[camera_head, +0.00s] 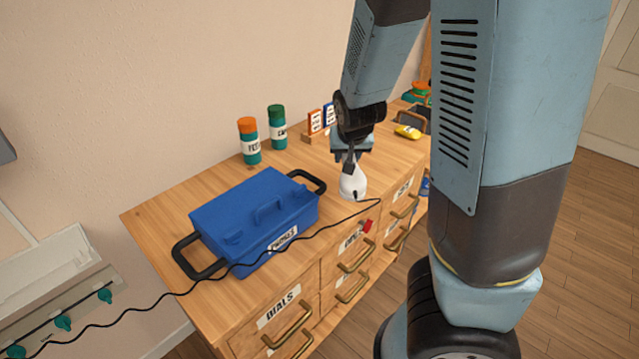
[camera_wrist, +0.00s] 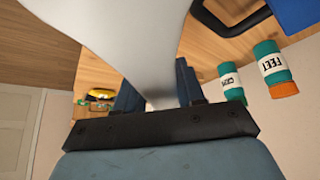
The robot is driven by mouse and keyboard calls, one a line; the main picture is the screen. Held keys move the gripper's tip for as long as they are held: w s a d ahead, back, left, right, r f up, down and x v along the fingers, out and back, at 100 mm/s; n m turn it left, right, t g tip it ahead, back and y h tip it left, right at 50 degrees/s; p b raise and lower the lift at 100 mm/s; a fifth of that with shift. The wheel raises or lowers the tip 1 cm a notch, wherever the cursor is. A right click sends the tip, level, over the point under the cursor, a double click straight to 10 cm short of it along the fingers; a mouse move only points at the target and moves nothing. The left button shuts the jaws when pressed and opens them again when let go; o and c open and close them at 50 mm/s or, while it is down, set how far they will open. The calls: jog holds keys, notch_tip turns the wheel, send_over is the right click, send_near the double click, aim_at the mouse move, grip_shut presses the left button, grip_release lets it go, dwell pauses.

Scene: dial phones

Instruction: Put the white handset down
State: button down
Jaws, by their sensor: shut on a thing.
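My gripper (camera_head: 349,158) is shut on the white handset (camera_head: 353,183), above the right part of the wooden dresser top (camera_head: 215,192). In the wrist view the handset (camera_wrist: 125,35) is large and close, running up from between the fingers (camera_wrist: 158,98). In the head view its lower end hangs below the fingers, and a black cord (camera_head: 331,224) runs from it across the dresser front to the lower left. I cannot tell whether the handset touches the dresser top. My arm hides part of the dresser's right side.
A blue case (camera_head: 255,215) with black handles sits on the dresser's left part. Two green canisters (camera_head: 249,141) (camera_head: 277,128) stand at the back by the wall. Small boxes (camera_head: 314,122) and a yellow item (camera_head: 408,132) lie farther right. A red item (camera_head: 368,226) is at the front edge.

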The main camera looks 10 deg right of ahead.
jog(key=shift+w+d, duration=0.15)
jog(key=shift+d, duration=0.05)
jog(key=shift+w, duration=0.15)
jog(key=w+d+f, duration=0.1)
jog(key=w+f, duration=0.2)
jog(key=w, duration=0.1)
jog(key=w+d+f, duration=0.1)
jog(key=w+f, duration=0.2)
jog(key=w, duration=0.1)
jog(key=w+d+f, duration=0.2)
jog(key=w+f, duration=0.1)
jog(key=w, duration=0.1)
jog(key=shift+w+f, duration=0.2)
jog(key=shift+f, duration=0.05)
jog(key=shift+w+f, duration=0.15)
jog(key=shift+f, duration=0.05)
jog(key=shift+d+f, duration=0.1)
jog(key=shift+f, duration=1.45)
jog(key=c, duration=0.7)
grip_release()
jog(key=shift+f, duration=0.1)
